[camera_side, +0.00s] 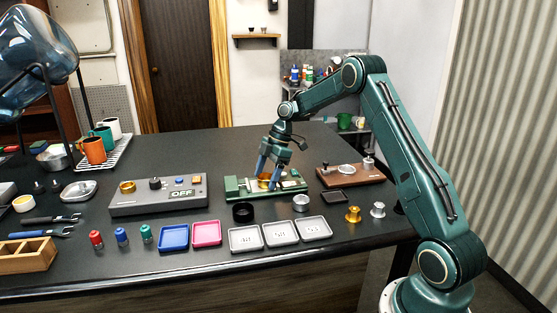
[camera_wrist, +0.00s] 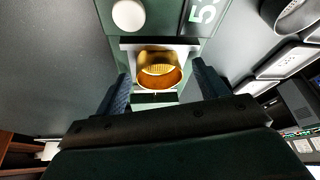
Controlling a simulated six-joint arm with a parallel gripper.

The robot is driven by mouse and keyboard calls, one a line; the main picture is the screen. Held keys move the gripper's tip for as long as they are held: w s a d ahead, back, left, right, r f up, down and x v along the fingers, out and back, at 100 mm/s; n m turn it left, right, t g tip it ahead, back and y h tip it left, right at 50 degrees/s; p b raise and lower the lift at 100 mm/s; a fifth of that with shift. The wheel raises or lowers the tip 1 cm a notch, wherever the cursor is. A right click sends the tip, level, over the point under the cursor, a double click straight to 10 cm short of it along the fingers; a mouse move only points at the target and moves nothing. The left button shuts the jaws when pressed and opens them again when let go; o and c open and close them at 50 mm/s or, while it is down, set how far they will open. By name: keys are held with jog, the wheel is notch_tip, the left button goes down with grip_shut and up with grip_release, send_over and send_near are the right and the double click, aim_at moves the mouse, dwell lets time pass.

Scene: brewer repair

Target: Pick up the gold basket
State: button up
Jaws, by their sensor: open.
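The gold basket (camera_wrist: 158,62) sits in a light holder on the green fixture (camera_side: 236,189). In the side view only a little of the basket (camera_side: 264,182) shows behind my fingers. My gripper (camera_side: 268,173) points down over the fixture. In the wrist view my gripper (camera_wrist: 160,85) is open, with one dark blue finger on each side of the basket and gaps between them and it. The fingers do not appear to touch the basket. Its lower part is hidden in the holder.
A grey unit (camera_side: 158,197) marked OFF, with a gold ring on it, stands left. A wooden board (camera_side: 350,175) stands right of the fixture. The table behind is clear.

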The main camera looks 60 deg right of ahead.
dwell(0.4)
jog(key=c, duration=1.1)
jog(key=shift+r, duration=0.15)
jog(key=shift+c, duration=0.2)
notch_tip(320, 180, up, 10)
jog(key=shift+a, duration=0.1)
dwell(0.4)
